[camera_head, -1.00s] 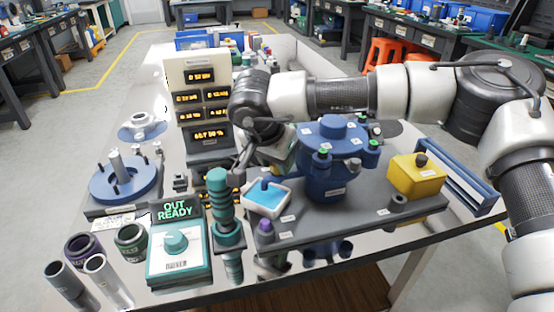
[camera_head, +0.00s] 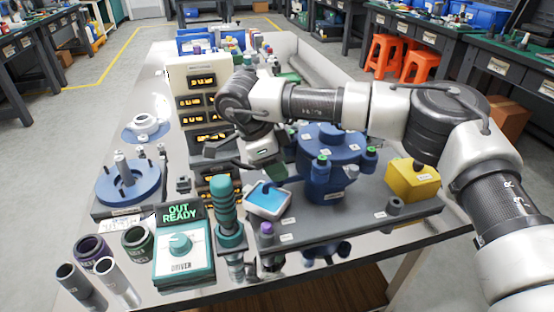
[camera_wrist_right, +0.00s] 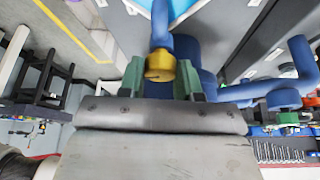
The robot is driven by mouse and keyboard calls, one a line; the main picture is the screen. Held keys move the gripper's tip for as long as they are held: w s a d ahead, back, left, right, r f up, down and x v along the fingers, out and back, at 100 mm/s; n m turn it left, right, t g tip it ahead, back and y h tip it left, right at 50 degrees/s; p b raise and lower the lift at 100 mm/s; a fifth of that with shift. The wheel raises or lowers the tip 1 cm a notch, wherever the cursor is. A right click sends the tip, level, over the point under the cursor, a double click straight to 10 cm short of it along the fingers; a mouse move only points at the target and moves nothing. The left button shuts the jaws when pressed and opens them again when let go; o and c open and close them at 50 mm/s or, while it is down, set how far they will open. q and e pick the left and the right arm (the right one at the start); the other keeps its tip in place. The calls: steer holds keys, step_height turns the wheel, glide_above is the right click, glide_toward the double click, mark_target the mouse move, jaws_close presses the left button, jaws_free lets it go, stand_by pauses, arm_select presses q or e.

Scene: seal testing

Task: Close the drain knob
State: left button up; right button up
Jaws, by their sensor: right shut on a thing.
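The blue vessel (camera_head: 325,165) stands on a grey base plate with several green-tipped fittings on it. A blue spout from its side reaches over a white tray (camera_head: 287,209) with a blue surface inside. In the right wrist view, the yellow drain knob (camera_wrist_right: 160,65) sits on the blue pipe. My right gripper (camera_wrist_right: 161,78) has its green fingers on either side of the knob and is shut on it. In the head view, the right gripper (camera_head: 268,163) is left of the vessel, and the knob is hidden there. My left gripper is not in view.
A display panel (camera_head: 192,75) stands close behind and left of my right gripper. A teal driver box (camera_head: 183,262), a teal-handled tool (camera_head: 227,205) and a purple-topped peg (camera_head: 267,228) are in front. A yellow box (camera_head: 411,182) sits right of the vessel.

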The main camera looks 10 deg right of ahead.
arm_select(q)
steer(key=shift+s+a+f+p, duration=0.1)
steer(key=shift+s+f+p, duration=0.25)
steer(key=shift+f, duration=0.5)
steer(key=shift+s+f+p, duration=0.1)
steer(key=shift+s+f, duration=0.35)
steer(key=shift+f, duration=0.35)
arm_select(e)
steer(key=shift+m+g, duration=0.4)
steer(key=shift+m, duration=0.8)
steer(key=o, duration=0.9)
steer(key=shift+w, duration=0.1)
